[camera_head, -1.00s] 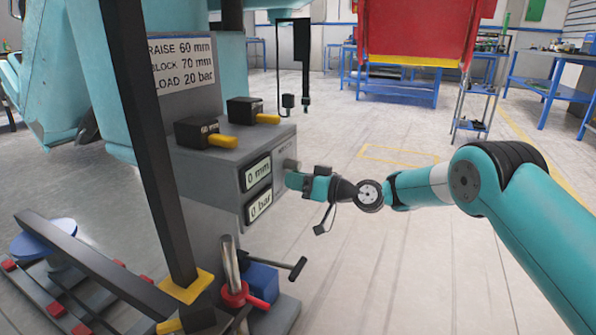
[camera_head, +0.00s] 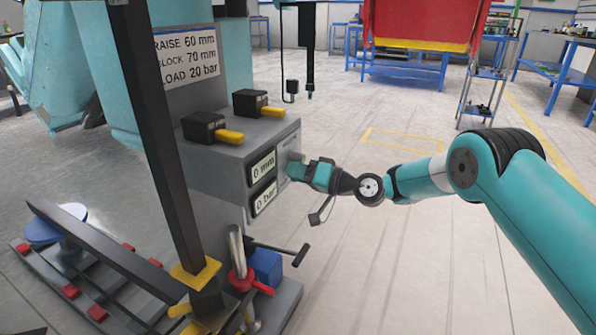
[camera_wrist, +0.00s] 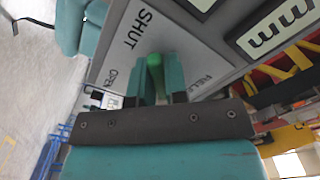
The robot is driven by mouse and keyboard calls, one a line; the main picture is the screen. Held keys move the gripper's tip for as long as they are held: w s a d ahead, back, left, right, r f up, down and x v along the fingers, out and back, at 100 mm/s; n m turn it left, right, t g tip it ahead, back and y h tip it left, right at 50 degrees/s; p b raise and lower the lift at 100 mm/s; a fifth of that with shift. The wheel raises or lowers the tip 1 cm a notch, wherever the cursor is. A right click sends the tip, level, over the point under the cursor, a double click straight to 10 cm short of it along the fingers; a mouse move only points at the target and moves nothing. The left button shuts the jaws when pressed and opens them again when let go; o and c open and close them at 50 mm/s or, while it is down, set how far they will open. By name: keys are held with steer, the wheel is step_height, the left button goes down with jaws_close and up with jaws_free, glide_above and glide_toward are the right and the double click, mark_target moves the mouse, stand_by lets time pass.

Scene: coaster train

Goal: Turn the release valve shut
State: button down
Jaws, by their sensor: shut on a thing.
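The release valve's green handle (camera_wrist: 156,76) is between the two fingers of my gripper (camera_wrist: 158,82) in the wrist view. The gripper is shut on it. The word SHUT is printed on the grey panel above and left of the handle, and a smaller OPEN to its left. The fingers hide much of the handle, so I cannot tell exactly which mark it points at. In the head view my gripper (camera_head: 293,168) is against the right side face of the grey pump box (camera_head: 212,158), beside its displays; the valve is hidden there.
The displays read 0 mm (camera_head: 262,167) and 0 bar (camera_head: 265,197). Two black blocks with yellow levers (camera_head: 228,136) (camera_head: 270,111) sit on the box. Below stand a red-collared post (camera_head: 240,280) and a black bar handle (camera_head: 300,255).

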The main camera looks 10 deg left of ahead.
steer(key=shift+s+f, duration=0.1)
steer(key=shift+f, duration=0.05)
steer(key=c, duration=1.1)
jaws_free()
steer(key=shift+c, duration=0.2)
steer(key=b+v, duration=0.4)
steer(key=v, duration=1.3)
steer(key=shift+d, duration=0.2)
steer(key=shift+s+r, duration=0.1)
steer(key=shift+r, duration=0.15)
